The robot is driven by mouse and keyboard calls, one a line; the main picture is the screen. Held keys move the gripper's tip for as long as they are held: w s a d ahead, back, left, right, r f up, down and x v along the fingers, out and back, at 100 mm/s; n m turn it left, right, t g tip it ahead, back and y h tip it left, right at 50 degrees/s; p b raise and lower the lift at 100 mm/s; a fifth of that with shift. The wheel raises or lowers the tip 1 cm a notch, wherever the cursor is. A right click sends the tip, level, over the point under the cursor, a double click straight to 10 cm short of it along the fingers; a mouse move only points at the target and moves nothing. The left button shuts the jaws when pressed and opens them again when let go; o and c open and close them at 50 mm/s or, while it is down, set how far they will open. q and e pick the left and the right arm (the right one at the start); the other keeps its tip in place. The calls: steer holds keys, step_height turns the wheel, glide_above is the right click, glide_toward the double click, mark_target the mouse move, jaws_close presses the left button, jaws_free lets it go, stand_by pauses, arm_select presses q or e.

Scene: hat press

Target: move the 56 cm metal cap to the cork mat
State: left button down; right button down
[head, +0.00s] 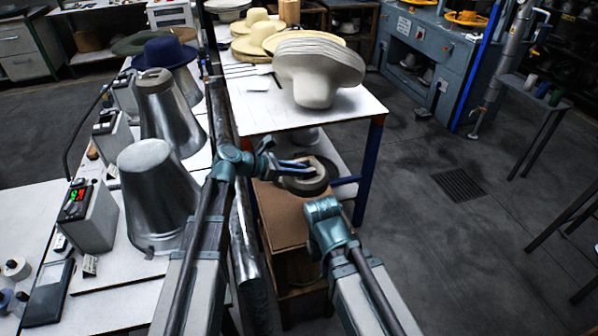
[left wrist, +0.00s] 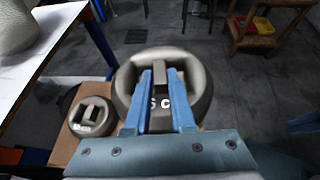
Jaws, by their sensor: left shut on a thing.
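My left gripper (head: 296,167) is shut on the handle bar of a round, dark grey metal cap (head: 306,184). In the left wrist view this cap (left wrist: 197,88) fills the middle, with the blue fingers (left wrist: 160,75) on its bar. The fingers partly hide its white marking, so I cannot read the full size. A tan, cork-looking surface (head: 278,218) lies below and in front of the cap. A smaller grey cap (left wrist: 91,117) with a bar stands on a tan surface (left wrist: 69,143) in the left wrist view.
A white table (head: 262,121) with a stack of pale hat bodies (head: 318,72) stands just behind the cap. Metal cones (head: 157,195) and grey boxes (head: 88,214) stand on the left bench. The floor (head: 440,240) to the right is open.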

arm_select(q)
step_height(320, 180, down, 8)
steer(key=w+n+t+b, duration=0.1)
steer(key=b, duration=0.5)
steer(key=shift+n+t+y, duration=0.3)
steer(key=shift+y, duration=0.1)
steer(key=shift+f+b, duration=0.1)
steer(key=shift+b, duration=0.3)
step_height(320, 180, down, 9)
steer(key=b, duration=0.9)
steer(key=shift+f, duration=0.1)
stand_by(0.4)
stand_by(0.3)
steer(key=c, duration=0.7)
jaws_free()
steer(key=shift+s, duration=0.1)
steer(key=shift+f, duration=0.1)
steer(key=shift+a, duration=0.1)
